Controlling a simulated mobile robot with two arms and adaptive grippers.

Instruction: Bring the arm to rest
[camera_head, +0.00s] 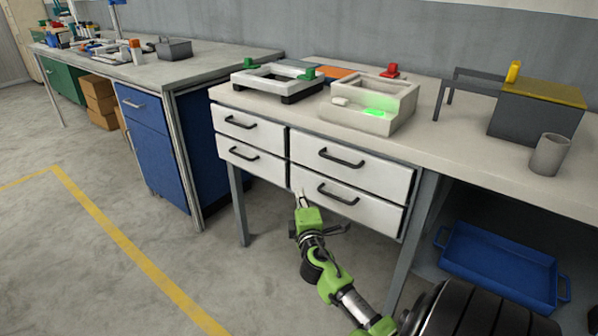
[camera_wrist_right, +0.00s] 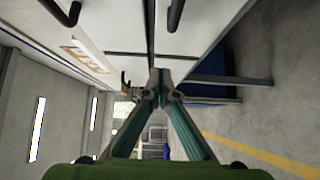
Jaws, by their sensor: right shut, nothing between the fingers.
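My right gripper (camera_head: 301,196) is in front of the white drawer unit under the workbench, near the lower drawers, at the end of my green and black arm. In the right wrist view its fingertips (camera_wrist_right: 160,88) meet, with nothing between them. The white drawers (camera_head: 350,172) with dark handles all look closed. I cannot tell from these views whether the gripper touches a drawer front. My left gripper is not in view.
The workbench (camera_head: 452,131) carries a beige box (camera_head: 403,112) with a lit green patch, a frame (camera_head: 275,80), a grey cup (camera_head: 549,154) and a dark box with a yellow top (camera_head: 535,110). A blue tray (camera_head: 497,265) lies below. The floor at left is clear.

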